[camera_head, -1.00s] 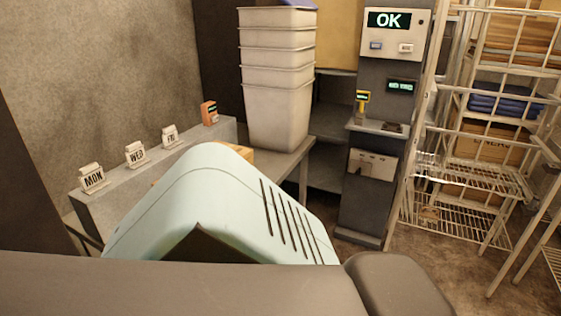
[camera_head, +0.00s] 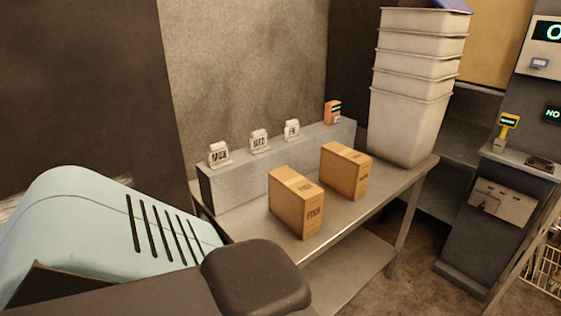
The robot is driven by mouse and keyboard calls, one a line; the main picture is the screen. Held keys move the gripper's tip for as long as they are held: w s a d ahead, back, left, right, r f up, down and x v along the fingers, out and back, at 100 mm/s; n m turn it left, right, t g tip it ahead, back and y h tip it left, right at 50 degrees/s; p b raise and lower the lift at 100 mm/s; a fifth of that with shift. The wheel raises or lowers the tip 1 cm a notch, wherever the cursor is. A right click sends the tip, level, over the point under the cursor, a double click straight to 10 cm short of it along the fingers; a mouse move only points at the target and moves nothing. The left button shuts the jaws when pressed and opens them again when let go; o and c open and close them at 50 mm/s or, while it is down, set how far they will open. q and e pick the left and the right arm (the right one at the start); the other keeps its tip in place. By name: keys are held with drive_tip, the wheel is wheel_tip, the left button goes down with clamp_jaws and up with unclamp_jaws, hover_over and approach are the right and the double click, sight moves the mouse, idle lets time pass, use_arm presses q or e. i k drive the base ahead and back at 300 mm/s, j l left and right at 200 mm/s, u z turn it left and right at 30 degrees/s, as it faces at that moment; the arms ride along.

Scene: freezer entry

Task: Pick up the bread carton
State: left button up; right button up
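Two orange-brown cartons stand upright on a grey metal table (camera_head: 335,222). The label on the nearer carton (camera_head: 296,202) seems to read FISH. The label on the farther carton (camera_head: 345,170), to its right and behind, is too small to read, so I cannot tell whether it is the bread carton. The two stand apart with a bare strip of tabletop between them. Neither of my grippers is in view. Only pale blue and dark parts of my own body show at the lower left, covering the table's near left corner.
A grey ledge (camera_head: 290,165) behind the cartons holds white day tags, including MON (camera_head: 218,155), and a small orange device (camera_head: 333,112). Stacked pale bins (camera_head: 408,120) stand at the table's right end. A dark kiosk (camera_head: 497,200) stands farther right.

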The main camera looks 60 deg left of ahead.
sight(345, 169)
drive_tip(key=u, duration=1.65)
drive_tip(key=i+l+u, duration=0.15)
drive_tip(key=l+u, duration=0.2)
drive_tip(key=i+l+u, duration=0.1)
drive_tip(key=l+u, duration=0.25)
drive_tip(key=i+l+u, duration=0.2)
drive_tip(key=l, duration=0.7)
drive_tip(key=l+u, duration=0.25)
drive_tip(key=l, duration=1.6)
drive_tip(key=i+l, duration=0.15)
drive_tip(key=l, duration=0.8)
